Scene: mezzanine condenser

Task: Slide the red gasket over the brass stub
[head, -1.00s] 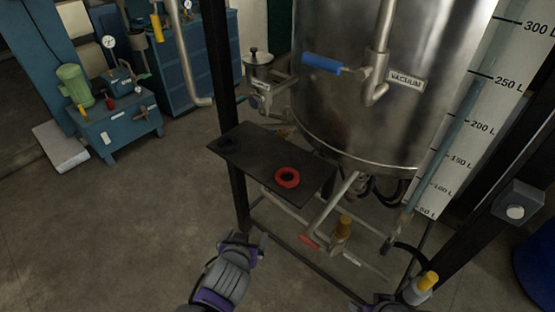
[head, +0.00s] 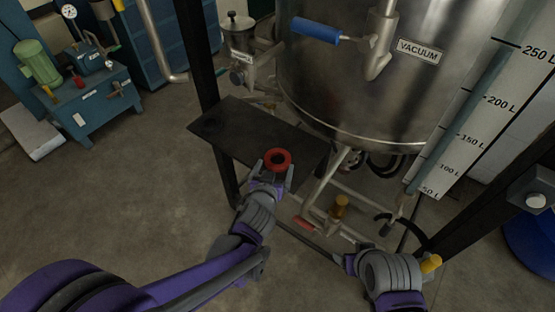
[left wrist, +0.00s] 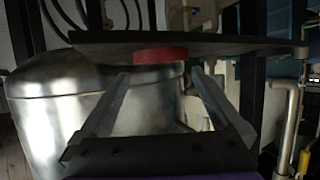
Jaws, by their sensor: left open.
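The red gasket (head: 278,160) is a thick ring lying flat near the front right of the dark shelf (head: 240,128). My left gripper (head: 277,170) is open at the shelf's front edge, with its fingertips on either side of the gasket. In the left wrist view the gasket (left wrist: 161,54) shows between the two spread fingers, a little beyond the tips; contact is not visible. A brass-coloured upright cylinder (head: 341,204) on the low pipework below the tank may be the stub. My right gripper (head: 347,263) is at the lower right; its jaws are unclear.
The steel tank (head: 340,100) stands close behind the shelf, with a blue-handled valve (head: 315,31) on it. A dark frame post (head: 200,60) rises at the shelf's left. A red-handled valve (head: 304,224) sits low. The floor at left is open.

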